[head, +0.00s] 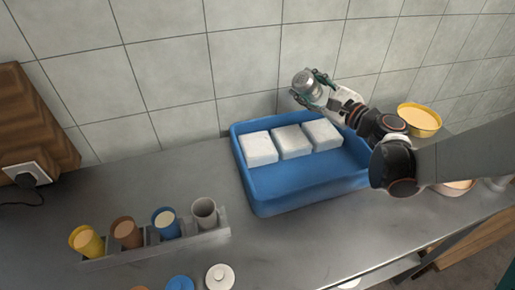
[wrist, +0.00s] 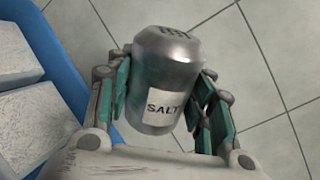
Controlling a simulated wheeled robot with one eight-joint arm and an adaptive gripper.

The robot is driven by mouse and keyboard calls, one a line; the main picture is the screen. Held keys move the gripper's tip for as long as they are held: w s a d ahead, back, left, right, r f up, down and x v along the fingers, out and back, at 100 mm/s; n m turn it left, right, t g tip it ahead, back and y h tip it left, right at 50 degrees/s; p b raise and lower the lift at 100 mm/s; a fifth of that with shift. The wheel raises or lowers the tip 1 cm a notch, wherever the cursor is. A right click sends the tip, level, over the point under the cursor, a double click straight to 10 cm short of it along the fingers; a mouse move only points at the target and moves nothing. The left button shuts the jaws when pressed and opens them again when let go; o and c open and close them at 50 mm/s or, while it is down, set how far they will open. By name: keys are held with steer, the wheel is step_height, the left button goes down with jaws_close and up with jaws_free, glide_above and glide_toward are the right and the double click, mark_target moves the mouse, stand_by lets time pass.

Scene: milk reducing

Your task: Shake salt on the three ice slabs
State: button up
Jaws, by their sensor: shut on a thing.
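My gripper (head: 313,86) is shut on a metal salt shaker (head: 306,84), held in the air above the back right part of the blue tray (head: 262,198). In the wrist view the shaker (wrist: 165,75) sits between the two green-padded fingers, with its holed cap toward the top of the picture and a SALT label facing me. Three white ice slabs lie in a row along the back of the tray: the left slab (head: 260,149), the middle slab (head: 292,141) and the right slab (head: 322,134). Two slabs partly show at the left edge of the wrist view.
A rack (head: 160,248) with several cups stands at the front left. A yellow bowl (head: 419,119) stands at the right, behind my arm. A white lidded thing (head: 219,277) lies near the front edge. The tiled wall is close behind the tray.

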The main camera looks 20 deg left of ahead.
steer(key=shift+r+m, duration=0.15)
steer(key=shift+m, duration=0.75)
steer(key=m, duration=0.3)
steer(key=shift+r, duration=0.3)
steer(key=m, duration=0.3)
steer(key=shift+r+m, duration=0.3)
steer(key=shift+m, duration=0.1)
stand_by(0.7)
